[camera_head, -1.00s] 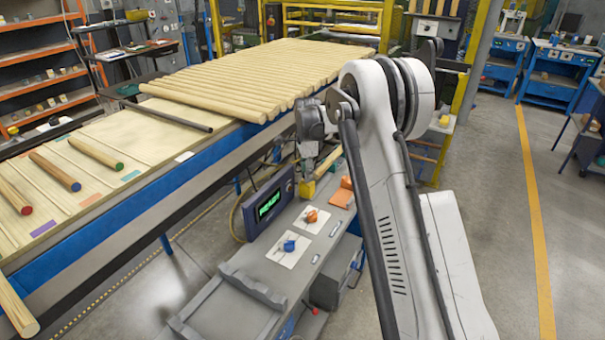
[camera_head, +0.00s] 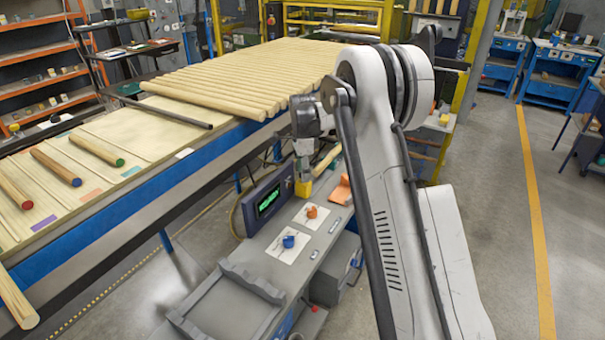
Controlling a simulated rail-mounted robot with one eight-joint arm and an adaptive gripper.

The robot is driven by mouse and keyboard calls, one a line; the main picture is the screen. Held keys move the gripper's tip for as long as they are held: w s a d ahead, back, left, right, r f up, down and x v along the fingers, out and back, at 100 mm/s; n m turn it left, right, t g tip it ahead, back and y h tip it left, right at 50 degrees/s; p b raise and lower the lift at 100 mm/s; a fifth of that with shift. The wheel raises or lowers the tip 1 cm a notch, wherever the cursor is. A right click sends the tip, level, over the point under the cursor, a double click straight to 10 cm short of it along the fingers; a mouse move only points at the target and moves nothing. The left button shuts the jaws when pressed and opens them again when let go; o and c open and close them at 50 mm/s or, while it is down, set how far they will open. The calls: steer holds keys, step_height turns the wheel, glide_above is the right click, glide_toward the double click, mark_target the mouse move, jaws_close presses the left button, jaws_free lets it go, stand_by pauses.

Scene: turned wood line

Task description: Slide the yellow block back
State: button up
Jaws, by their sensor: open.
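The yellow block (camera_head: 303,188) is small and sits at the back of the grey bench (camera_head: 330,243), just right of the display box. My gripper (camera_head: 303,172) points down directly above the block, with its fingertips at or very near the block's top. The fingers are small and partly blurred in this view. The jaws are open, and I cannot tell whether they touch the block.
A display box (camera_head: 267,200) with green text stands left of the block. An orange piece (camera_head: 341,190) lies to its right. Orange (camera_head: 311,211) and blue (camera_head: 288,241) knobs sit on white plates in front. A grey cradle (camera_head: 228,300) is at the near end.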

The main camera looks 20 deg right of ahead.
step_height(320, 180, up, 11)
steer(key=shift+r, duration=0.15)
stand_by(0.5)
steer(key=s+a+r+n+t, duration=0.25)
steer(key=s+r+n, duration=0.35)
steer(key=s, duration=0.5)
steer(key=s+a+r+n+t, duration=0.1)
steer(key=s+a+r+n, duration=0.3)
steer(key=s+r, duration=0.6)
steer(key=s+a+f+n+t, duration=0.1)
steer(key=s+f+n, duration=0.3)
steer(key=s, duration=0.8)
steer(key=s+a+f+n+t, duration=0.2)
steer(key=s+f+n, duration=0.2)
steer(key=s, duration=0.8)
steer(key=shift+f+n+t, duration=0.3)
steer(key=shift+n+t, duration=0.05)
steer(key=shift+n, duration=0.15)
